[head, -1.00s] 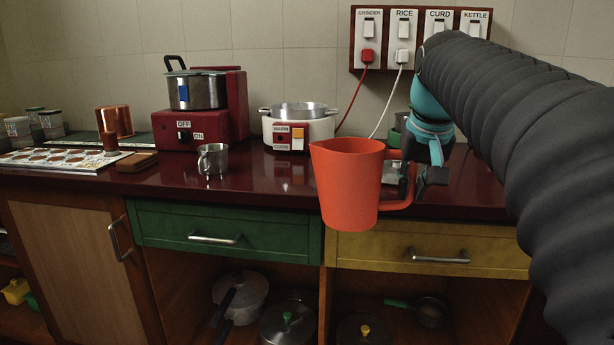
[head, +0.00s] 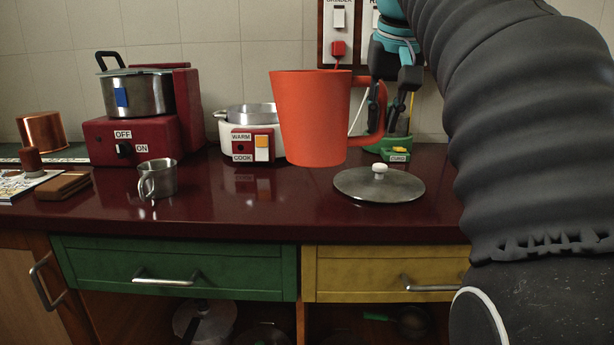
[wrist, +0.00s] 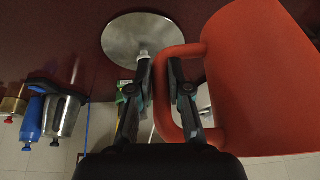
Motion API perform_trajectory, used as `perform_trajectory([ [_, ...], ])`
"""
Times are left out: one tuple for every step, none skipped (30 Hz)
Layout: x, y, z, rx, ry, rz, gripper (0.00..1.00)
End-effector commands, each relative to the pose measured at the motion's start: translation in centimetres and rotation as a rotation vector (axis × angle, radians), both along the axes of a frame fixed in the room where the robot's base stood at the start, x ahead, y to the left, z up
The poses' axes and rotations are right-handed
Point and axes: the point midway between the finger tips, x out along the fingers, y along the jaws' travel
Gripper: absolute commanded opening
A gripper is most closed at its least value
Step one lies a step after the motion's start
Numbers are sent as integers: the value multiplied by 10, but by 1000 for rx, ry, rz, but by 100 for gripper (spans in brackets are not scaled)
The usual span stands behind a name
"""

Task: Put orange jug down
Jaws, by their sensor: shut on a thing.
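The orange jug (head: 313,118) is upright in the head view, held above the dark red countertop (head: 225,205). My gripper (head: 384,112) is shut on the jug's handle at its right side. In the wrist view the orange jug (wrist: 255,80) fills the right side, and my gripper (wrist: 160,85) has its fingers at the handle. The jug hides part of the white cooker behind it.
A metal lid (head: 380,186) with a white knob lies on the counter right of the jug. A white cooker (head: 226,125), a steel cup (head: 157,178) and a red stove unit (head: 128,138) stand to the left. The front middle of the counter is clear.

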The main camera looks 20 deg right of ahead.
Motion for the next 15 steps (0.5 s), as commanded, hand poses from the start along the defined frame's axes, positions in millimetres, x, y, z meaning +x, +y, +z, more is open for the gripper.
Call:
perform_trajectory([
  [6, 1, -4, 0, -1, -2, 0],
  [10, 1, -7, 0, -1, -3, 0],
  [16, 1, -11, 0, -1, -6, 0],
  [21, 1, -15, 1, 0, -9, 0],
  [26, 1, -18, 1, 0, -12, 0],
  [33, 2, -22, 1, -1, -14, 0],
  [38, 3, -25, 0, -1, -14, 0],
  [43, 3, -28, 0, 0, -16, 0],
  [49, 5, -32, 0, 0, -18, 0],
  [54, 6, -35, 0, -1, -18, 0],
  [59, 7, -38, 0, -2, -17, 0],
  [66, 9, -43, 0, -1, -17, 0],
  [71, 10, -45, 0, -1, -17, 0],
  [76, 11, -48, 1, -2, -18, 0],
  [82, 13, -52, 0, -2, -17, 0],
])
